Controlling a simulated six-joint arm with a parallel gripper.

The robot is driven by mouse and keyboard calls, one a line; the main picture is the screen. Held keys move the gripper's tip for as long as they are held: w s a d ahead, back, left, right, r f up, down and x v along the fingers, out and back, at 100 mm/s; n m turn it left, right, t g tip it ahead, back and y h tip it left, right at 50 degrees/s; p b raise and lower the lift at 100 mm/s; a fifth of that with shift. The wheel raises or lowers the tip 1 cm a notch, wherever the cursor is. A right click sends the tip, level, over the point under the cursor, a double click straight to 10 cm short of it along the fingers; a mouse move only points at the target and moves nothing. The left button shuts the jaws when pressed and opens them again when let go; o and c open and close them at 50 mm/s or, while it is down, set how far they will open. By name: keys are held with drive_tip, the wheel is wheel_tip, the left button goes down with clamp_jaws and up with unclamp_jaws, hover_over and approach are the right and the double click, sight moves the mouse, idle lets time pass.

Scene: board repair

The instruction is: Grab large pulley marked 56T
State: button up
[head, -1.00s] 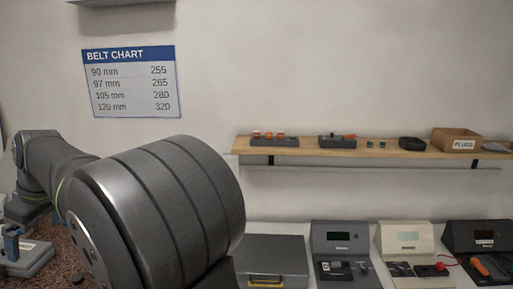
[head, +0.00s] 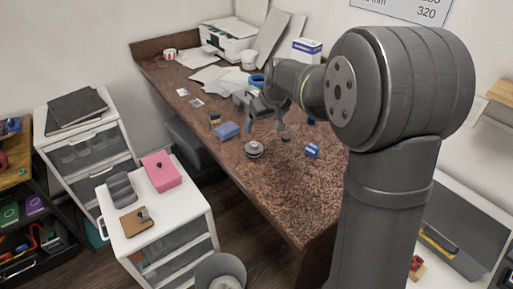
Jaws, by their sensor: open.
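A grey, round, stepped part (head: 253,149) that looks like a pulley lies on the brown speckled desk (head: 290,185) in the head view. Its marking is too small to read, so I cannot tell whether it says 56T. My gripper (head: 268,127) is open, with its fingers pointing down. It appears a little above and behind the round part, and I see nothing between the fingers. My forearm and wrist cover part of the desk's right side.
A blue block (head: 312,150) and a blue-grey box (head: 227,131) are near the round part. A printer (head: 229,38) and papers are at the desk's back. A white drawer cart (head: 160,215) with a pink box (head: 160,172) stands left. The desk's front is clear.

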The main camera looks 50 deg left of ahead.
approach(254, 144)
drive_tip(key=x, duration=0.4)
drive_tip(key=shift+s+d+f, duration=0.1)
drive_tip(key=shift+d+f, duration=0.2)
drive_tip(key=shift+a+x, duration=0.2)
drive_tip(key=shift+x, duration=1.25)
drive_tip(key=shift+a+x, duration=0.25)
drive_tip(key=shift+x, duration=1.25)
drive_tip(key=shift+r, duration=0.2)
drive_tip(key=c, duration=1.1)
